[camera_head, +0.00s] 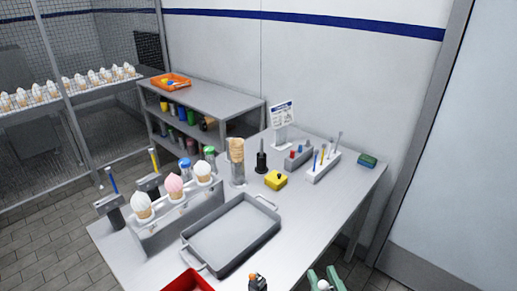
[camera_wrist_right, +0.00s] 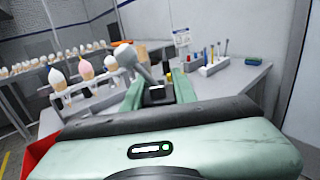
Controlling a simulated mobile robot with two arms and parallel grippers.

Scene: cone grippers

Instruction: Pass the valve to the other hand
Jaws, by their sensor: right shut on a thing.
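My right gripper (camera_head: 324,275) shows at the bottom edge of the head view, with two pale green fingers. It is shut on the valve (camera_head: 324,285), of which only a small whitish-grey part shows there. In the right wrist view the valve (camera_wrist_right: 137,66) is a grey piece with a rounded end, tilted up to the left between the fingers of the gripper (camera_wrist_right: 158,84). Its lower part is hidden by the gripper. My left gripper is not in view.
A grey tray (camera_head: 185,242) lies on the table (camera_head: 310,215). An ice-cream cone holder (camera_head: 180,215) stands left of it. A red bin (camera_head: 190,282) and a dark, orange-topped object (camera_head: 257,283) are at the front.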

